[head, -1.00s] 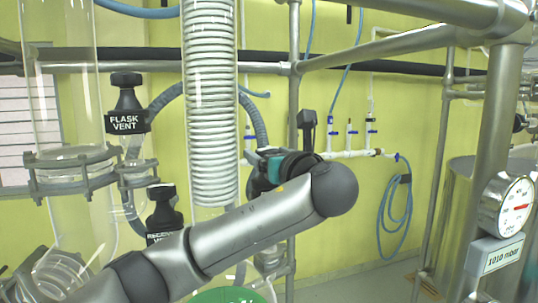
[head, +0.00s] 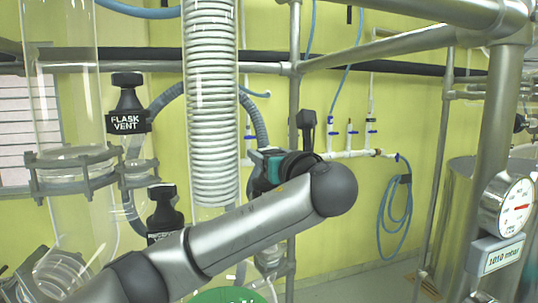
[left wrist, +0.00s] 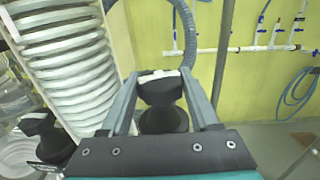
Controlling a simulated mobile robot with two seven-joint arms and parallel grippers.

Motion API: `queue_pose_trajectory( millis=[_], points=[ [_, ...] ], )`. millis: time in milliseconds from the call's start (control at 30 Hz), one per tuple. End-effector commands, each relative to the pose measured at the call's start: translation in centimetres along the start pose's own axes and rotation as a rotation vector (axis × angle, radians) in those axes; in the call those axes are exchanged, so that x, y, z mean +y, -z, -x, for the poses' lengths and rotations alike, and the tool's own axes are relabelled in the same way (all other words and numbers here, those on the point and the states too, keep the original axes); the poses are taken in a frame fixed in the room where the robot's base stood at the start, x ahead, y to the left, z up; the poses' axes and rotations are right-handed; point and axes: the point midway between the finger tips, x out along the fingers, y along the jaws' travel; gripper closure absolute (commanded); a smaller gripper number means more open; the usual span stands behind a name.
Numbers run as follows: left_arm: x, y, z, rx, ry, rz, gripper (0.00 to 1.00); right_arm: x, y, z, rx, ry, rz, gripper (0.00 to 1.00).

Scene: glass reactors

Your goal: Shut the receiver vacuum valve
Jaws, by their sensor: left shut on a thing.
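The knob is hidden in the head view. Another black knob (head: 164,209) stands left of the coil; its label is partly covered by my arm. My right gripper is not in view.
The glass condenser with white coil (head: 210,105) stands close beside my left arm. The flask vent valve (head: 127,103) is at left. A pressure gauge (head: 507,206) is at right above a display reading 1010 mbar (head: 497,253). A blue hose (head: 395,215) hangs on the wall.

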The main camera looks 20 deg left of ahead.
Motion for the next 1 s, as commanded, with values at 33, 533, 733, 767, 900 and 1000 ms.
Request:
queue_pose_trajectory(
  millis=[33, 533, 733, 767, 900, 1000],
  points=[
    [0.09, 0.09, -0.09, 0.002, 0.027, 0.0, 0.87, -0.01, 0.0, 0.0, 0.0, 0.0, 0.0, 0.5],
    [0.23, 0.06, -0.1, 0.001, 0.512, 0.001, 0.87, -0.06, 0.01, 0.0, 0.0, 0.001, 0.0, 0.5],
    [0.14, 0.12, -0.13, 0.004, 0.659, -0.001, 0.87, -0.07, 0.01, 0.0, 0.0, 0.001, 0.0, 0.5],
    [0.1, 0.1, -0.1, 0.003, 0.676, 0.0, 0.87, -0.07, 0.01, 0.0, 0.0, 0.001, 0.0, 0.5],
    [0.0, 0.09, 0.01, 0.004, 0.718, 0.003, 0.87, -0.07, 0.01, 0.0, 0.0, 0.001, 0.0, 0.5],
    [-0.04, 0.08, 0.04, 0.004, 0.721, 0.003, 0.87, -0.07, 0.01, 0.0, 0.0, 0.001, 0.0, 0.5]
  ],
)
